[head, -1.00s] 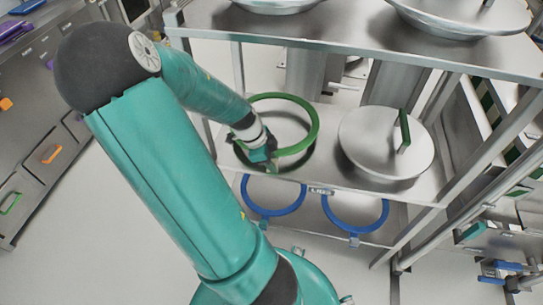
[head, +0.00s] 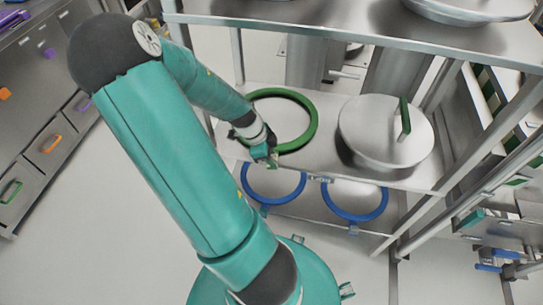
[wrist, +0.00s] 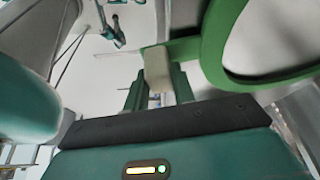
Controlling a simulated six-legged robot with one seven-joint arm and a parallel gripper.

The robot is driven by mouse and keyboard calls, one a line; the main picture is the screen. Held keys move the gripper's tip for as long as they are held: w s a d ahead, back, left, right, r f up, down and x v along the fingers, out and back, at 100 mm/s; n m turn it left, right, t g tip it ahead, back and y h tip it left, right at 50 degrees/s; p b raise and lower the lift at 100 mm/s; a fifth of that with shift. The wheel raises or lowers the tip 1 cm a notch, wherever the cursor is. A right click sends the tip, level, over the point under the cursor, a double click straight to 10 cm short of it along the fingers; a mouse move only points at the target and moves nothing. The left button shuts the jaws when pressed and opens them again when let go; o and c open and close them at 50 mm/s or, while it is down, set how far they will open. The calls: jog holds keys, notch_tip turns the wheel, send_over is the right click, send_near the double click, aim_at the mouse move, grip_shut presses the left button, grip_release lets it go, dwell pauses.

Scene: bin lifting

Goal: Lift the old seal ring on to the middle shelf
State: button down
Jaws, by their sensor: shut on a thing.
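The green seal ring (head: 314,120) is at the left part of the middle shelf (head: 330,169), flat or nearly flat over its surface. My gripper (head: 270,157) is at the ring's near left side, by the shelf's front edge, shut on the ring's tab. In the wrist view the ring (wrist: 216,45) curves away to the upper right. Its tab runs left to my gripper (wrist: 158,72), where a pale finger covers part of it. I cannot tell for sure whether the ring's whole underside touches the shelf.
A round metal lid (head: 372,140) with a green handle stands right of the ring. Blue rings (head: 273,184) are on the level below. The upper shelf (head: 350,32) overhangs with metal pans. A rack post (head: 237,62) stands behind my arm. Drawers line the left.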

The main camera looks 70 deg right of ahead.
jog(key=shift+f, duration=0.15)
dwell(0.5)
jog(key=c, duration=1.1)
grip_release()
jog(key=shift+w, duration=0.1)
jog(key=v, duration=1.3)
jog(key=shift+a+r, duration=0.1)
jog(key=shift+r, duration=0.3)
